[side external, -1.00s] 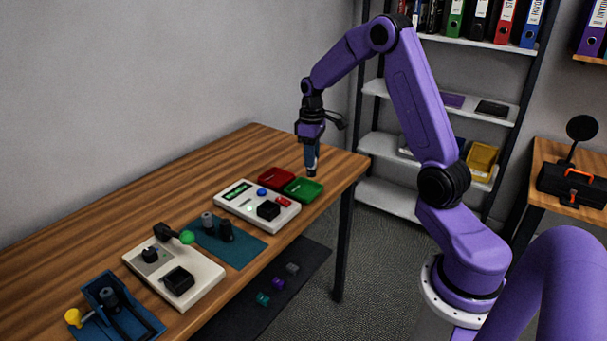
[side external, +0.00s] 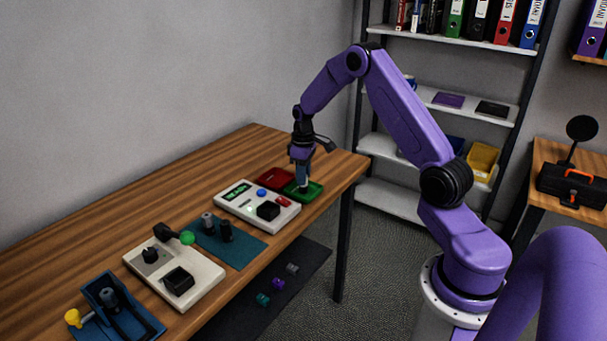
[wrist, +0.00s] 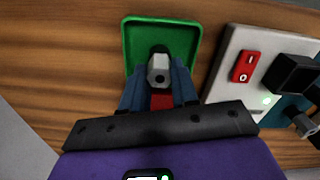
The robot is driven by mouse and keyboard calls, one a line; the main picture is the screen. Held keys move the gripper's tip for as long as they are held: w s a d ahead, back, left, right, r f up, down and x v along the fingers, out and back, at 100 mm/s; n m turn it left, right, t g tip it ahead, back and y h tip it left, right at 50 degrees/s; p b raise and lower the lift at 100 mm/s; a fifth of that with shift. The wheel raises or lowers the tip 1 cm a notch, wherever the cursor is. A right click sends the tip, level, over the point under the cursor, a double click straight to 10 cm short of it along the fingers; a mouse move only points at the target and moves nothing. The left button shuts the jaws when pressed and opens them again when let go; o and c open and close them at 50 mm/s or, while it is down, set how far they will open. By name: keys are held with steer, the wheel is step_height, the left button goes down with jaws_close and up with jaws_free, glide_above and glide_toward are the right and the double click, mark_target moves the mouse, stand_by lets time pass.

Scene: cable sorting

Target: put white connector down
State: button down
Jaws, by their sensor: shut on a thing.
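A pale grey-white connector (wrist: 158,72) with a dark hole in its end shows between the blue fingers of my gripper (wrist: 158,92) in the wrist view. My gripper is shut on it. The green tray (wrist: 192,40) lies behind the connector there, and its far part is clear. In the side view my gripper (side external: 303,183) points down into the green tray (side external: 316,192), and the connector is mostly hidden by the fingers. I cannot tell whether the connector touches the tray floor.
A red tray (side external: 274,178) sits directly beside the green one. A white console (side external: 240,207) with a green screen and a red switch (wrist: 245,64) stands close by. More boxes and a blue-green mat (side external: 245,248) fill the near table. The table's right edge is close to the green tray.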

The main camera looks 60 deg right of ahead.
steer(key=shift+f, duration=0.15)
steer(key=c, duration=0.9)
jaws_free()
steer(key=shift+o, duration=0.2)
